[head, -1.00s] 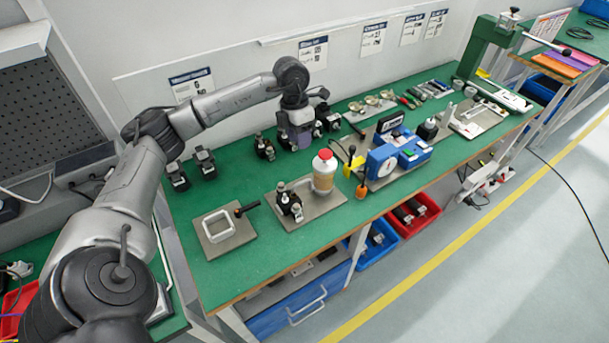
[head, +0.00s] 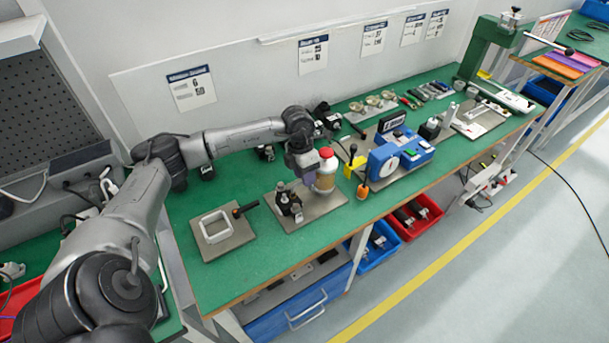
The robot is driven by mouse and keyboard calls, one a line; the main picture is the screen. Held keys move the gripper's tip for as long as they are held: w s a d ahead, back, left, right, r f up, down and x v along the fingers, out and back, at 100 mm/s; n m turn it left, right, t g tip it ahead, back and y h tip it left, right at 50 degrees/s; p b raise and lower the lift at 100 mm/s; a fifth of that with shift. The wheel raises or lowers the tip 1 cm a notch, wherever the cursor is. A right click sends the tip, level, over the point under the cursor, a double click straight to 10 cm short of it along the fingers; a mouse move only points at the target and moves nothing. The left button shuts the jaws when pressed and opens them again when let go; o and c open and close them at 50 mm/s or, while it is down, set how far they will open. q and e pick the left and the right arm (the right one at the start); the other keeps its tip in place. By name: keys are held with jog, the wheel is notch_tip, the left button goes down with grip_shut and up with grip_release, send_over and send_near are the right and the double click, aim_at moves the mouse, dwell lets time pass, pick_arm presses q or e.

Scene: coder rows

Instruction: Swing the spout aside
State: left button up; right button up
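No part is clearly recognisable as the spout in the head view. A small black device (head: 285,202) with metal parts stands on the same plate, left of the bottle. My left gripper (head: 304,174) points down just left of the bottle and above and behind the black device. Its fingertips are too small and overlapped to show whether they are open or whether they touch the bottle. My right gripper is not in view.
A white square frame (head: 215,237) with a black-handled rod sits on a plate at front left. A blue machine (head: 400,157) stands right of the bottle, with a yellow-and-black part (head: 354,163) between. Dark devices line the back.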

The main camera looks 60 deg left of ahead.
pick_arm(q)
jog(key=shift+f, duration=0.1)
jog(key=shift+c, duration=0.4)
grip_shut()
